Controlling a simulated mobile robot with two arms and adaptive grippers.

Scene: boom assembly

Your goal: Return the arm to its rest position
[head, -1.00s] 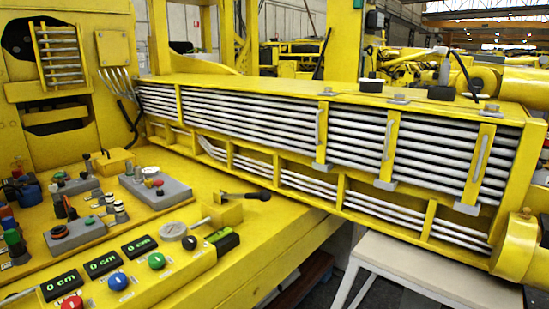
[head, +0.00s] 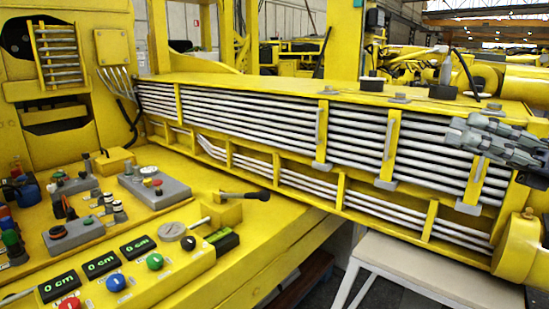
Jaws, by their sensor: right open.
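My right gripper (head: 468,132) shows at the right edge of the head view, grey, with its fingers pointing left. It is open and nothing shows between its fingers. It is in front of the right end of the yellow boom (head: 250,88), hiding part of the silver pipes there. I cannot tell how far it is from the boom. My left gripper is not in view.
A yellow control bench (head: 250,240) with buttons, a lever (head: 245,195) and green displays (head: 100,265) fills the lower left. A pale stool (head: 420,270) stands below the boom. Yellow machinery stands behind. Some floor shows between the bench and the stool.

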